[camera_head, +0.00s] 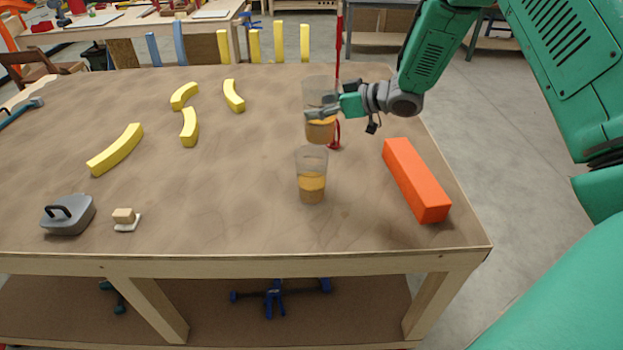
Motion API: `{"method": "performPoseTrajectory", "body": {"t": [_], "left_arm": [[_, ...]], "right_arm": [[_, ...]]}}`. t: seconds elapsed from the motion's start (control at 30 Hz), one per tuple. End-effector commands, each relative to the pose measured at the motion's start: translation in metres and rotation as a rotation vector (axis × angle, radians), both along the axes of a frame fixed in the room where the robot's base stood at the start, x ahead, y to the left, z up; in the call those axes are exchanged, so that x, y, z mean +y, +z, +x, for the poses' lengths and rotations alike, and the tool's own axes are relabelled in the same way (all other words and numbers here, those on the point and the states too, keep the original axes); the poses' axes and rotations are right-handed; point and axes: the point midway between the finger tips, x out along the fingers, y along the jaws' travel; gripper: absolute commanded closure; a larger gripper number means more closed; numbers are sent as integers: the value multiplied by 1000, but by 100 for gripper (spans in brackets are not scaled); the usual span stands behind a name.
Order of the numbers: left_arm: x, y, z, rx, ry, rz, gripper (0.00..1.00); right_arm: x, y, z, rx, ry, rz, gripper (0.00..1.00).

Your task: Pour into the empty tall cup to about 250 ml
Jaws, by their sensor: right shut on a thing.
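A clear tall cup (311,172) stands upright on the table, with amber liquid in roughly its lower half. A second clear cup (318,88) is behind it, also with amber liquid in its lower part. My right gripper (322,111) reaches in from the right and is shut on this second cup, which looks upright. I cannot tell whether its base touches the table. The gripper hides part of its middle. No empty cup shows. My left gripper is not in view.
An orange block (415,182) lies right of the cups near the table's (240,225) right edge. A red clamp (335,132) is close behind the cups. Yellow curved pieces (116,150), a grey tool (68,214) and a small wooden block (124,216) lie left.

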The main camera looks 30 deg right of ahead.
Motion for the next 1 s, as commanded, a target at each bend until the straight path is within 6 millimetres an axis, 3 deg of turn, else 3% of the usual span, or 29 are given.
{"method": "performPoseTrajectory", "body": {"t": [0.27,0.7,1.0], "left_arm": [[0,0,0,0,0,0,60],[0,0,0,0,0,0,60],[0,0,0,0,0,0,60]], "right_arm": [[0,6,1,-4,0,-1,48],[0,47,1,-5,0,-3,48],[0,51,1,-3,0,-2,48]]}}
